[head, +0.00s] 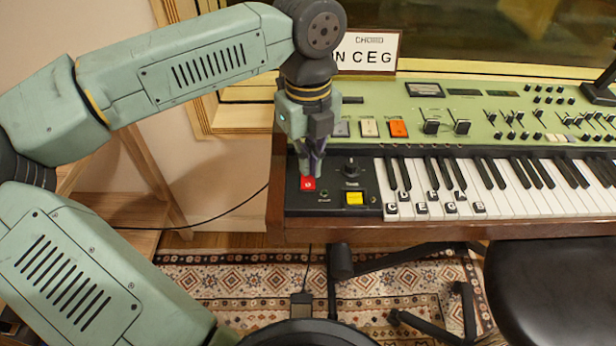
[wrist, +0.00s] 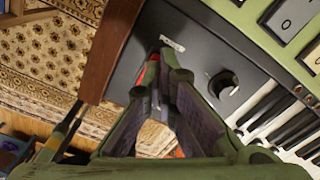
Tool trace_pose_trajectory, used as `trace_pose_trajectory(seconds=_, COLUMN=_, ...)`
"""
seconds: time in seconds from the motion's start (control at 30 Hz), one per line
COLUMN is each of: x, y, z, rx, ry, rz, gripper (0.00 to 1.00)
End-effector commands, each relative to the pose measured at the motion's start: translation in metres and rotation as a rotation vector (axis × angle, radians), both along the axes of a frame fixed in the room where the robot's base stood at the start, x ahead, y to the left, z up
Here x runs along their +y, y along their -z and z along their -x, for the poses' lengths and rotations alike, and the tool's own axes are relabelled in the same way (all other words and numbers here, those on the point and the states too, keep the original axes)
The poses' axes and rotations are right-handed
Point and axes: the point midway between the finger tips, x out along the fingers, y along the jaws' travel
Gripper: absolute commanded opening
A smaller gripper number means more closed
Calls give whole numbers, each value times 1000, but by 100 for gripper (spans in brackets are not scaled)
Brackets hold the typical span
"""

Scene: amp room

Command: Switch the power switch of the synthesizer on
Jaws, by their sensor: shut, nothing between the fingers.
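The synthesizer (head: 470,100) has a green panel, a wooden case and a black left end block. On that block a red rocker switch (head: 308,184) sits near the left edge, with a black knob (head: 351,170) and a yellow button (head: 355,198) to its right. My gripper (head: 312,172) points down with its fingers shut and empty, the tips right at the red switch's far edge. I cannot tell whether they touch it. In the wrist view the fingers (wrist: 160,70) hide most of the switch; only a red sliver (wrist: 148,75) shows beside them. The switch's position is not clear.
Lettered white keys (head: 435,208) lie right of the block. A black stool (head: 555,280) is at the front right, and a patterned rug (head: 260,290) covers the floor.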

Motion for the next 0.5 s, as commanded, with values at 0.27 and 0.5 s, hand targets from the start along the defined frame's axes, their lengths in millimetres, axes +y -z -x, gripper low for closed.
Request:
trace_pose_trajectory(seconds=0.27, x=0, y=5, z=0, rx=0, ry=0, rz=0, gripper=0)
trace_pose_trajectory(seconds=0.5, x=0, y=9, z=0, rx=0, ry=0, rz=0, gripper=0)
